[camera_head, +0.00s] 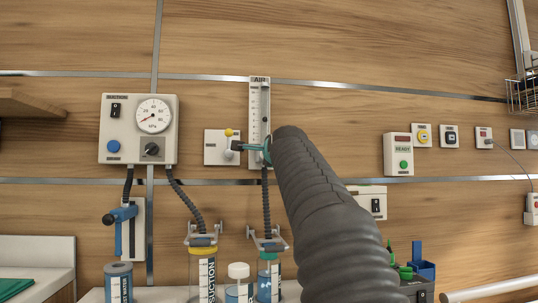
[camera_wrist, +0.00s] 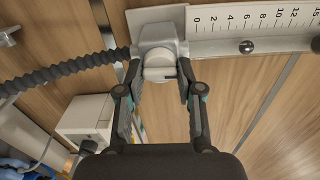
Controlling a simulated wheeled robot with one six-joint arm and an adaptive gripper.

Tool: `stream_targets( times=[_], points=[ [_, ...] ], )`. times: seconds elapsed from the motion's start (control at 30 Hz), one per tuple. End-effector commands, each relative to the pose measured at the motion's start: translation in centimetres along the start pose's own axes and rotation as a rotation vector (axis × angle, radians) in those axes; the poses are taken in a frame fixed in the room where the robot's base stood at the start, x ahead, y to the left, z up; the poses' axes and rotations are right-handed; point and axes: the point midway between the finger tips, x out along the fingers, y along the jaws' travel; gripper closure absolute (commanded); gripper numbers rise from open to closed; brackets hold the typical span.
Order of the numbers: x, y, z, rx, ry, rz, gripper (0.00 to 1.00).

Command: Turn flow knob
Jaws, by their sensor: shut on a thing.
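The flow knob (camera_wrist: 158,66) is a pale round knob on a grey housing at the lower end of the AIR flowmeter (camera_head: 259,105). In the wrist view the flowmeter scale (camera_wrist: 285,25) runs to the right, with a dark ball (camera_wrist: 247,46) near the 4 to 6 marks. My gripper (camera_wrist: 160,82) has one dark finger on each side of the knob and is shut on it. In the head view my gripper (camera_head: 252,148) is at the foot of the flowmeter, and my arm and fingers hide the knob there.
A suction unit (camera_head: 138,128) with a gauge is to the left. A small panel with a yellow knob (camera_head: 229,132) is just left of the flowmeter. Bottles (camera_head: 202,275) hang below. A dark corrugated hose (camera_wrist: 70,70) runs left from the housing. A READY box (camera_head: 398,155) is to the right.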

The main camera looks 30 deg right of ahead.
Motion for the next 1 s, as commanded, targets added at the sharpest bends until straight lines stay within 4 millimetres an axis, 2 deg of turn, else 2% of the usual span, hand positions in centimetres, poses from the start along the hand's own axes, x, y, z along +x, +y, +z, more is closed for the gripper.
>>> stream_targets(
  times=[0.6, 1.0],
  points=[
    [0.0, 0.15, 0.04, 0.538, 0.0, 0.0, 0.99],
    [0.0, 0.2, 0.07, 0.702, 0.0, 0.0, 0.99]
  ],
)
